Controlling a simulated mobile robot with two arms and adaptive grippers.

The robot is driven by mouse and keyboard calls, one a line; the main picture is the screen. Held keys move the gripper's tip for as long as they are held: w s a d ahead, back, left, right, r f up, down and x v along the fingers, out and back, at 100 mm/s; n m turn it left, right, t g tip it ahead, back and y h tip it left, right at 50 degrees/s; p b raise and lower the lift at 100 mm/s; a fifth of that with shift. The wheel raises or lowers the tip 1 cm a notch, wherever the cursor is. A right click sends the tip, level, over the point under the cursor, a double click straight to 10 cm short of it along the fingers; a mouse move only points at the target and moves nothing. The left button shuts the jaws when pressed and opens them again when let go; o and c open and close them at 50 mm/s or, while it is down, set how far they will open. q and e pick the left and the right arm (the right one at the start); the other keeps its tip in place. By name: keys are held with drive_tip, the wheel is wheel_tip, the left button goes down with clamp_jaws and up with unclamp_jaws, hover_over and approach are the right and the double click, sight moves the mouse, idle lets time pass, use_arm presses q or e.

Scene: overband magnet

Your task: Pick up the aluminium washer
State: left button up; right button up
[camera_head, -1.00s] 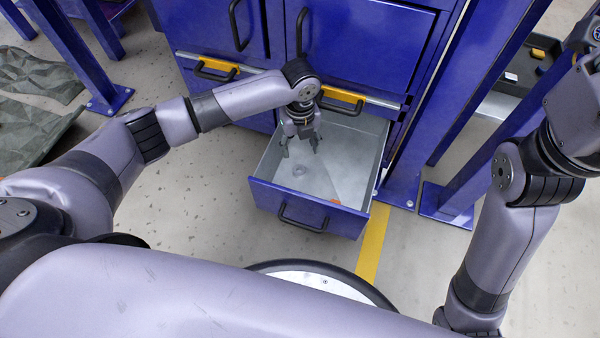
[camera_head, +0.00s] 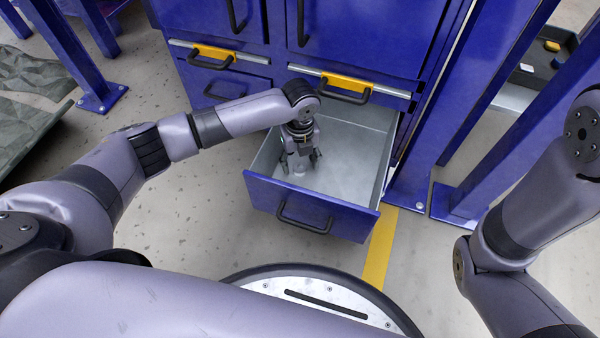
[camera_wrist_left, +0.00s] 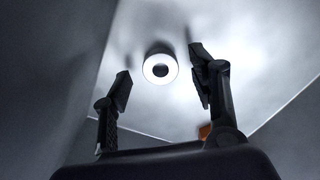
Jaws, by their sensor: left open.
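The aluminium washer (camera_wrist_left: 160,69) shows in the left wrist view as a bright ring with a dark hole, lying on the drawer floor. In the head view a small pale round shape, probably the washer (camera_head: 298,171), lies near the fingertips and is partly hidden. My left gripper (camera_head: 300,162) points down inside the open drawer (camera_head: 310,206). Its two fingers are spread and empty. In the left wrist view the washer shows between and beyond the fingertips of my left gripper (camera_wrist_left: 158,72), apart from both. My right gripper is outside the views.
The drawer's metal side walls stand close around my left gripper. The blue cabinet (camera_head: 365,40) rises behind, with a yellow-labelled handle (camera_head: 346,85) above the drawer. Blue posts (camera_head: 480,100) stand to the right.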

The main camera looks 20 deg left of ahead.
use_arm(q)
drive_tip(key=shift+f, duration=0.65)
drive_tip(key=c, duration=1)
